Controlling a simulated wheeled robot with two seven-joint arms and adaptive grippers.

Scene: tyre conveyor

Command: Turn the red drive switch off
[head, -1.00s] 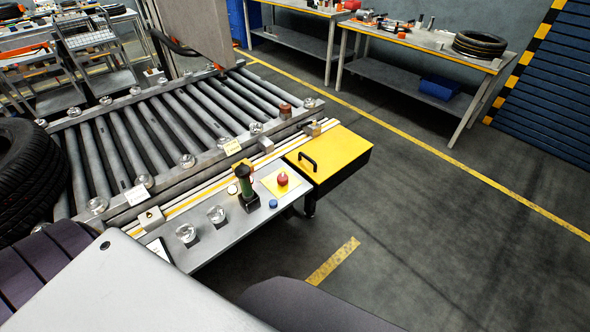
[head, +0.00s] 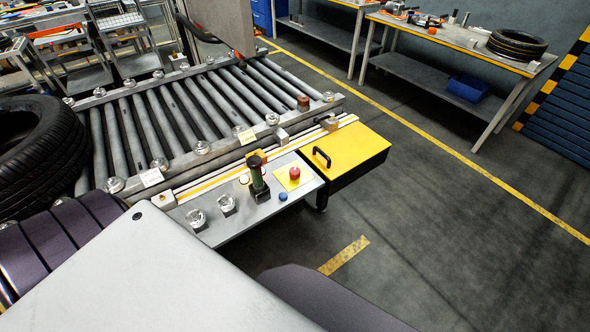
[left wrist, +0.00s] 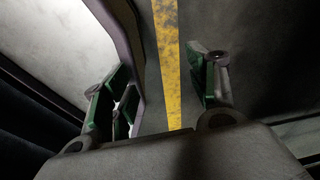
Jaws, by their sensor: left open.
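The control panel (head: 235,218) is a grey shelf on the near side of the conveyor in the head view. A red round knob (head: 294,173) stands on a yellow plate near its right end. A small blue button (head: 283,196) and two clear round knobs (head: 227,204) are also on the panel. My left gripper (left wrist: 160,68) is open and empty above the floor in the left wrist view. My right gripper is not in view.
A tyre (head: 40,150) rests at the left end of the roller conveyor (head: 170,120). A yellow box with a black handle (head: 355,150) adjoins the panel's right end. A workbench (head: 430,42) stands farther back. The floor to the right is clear.

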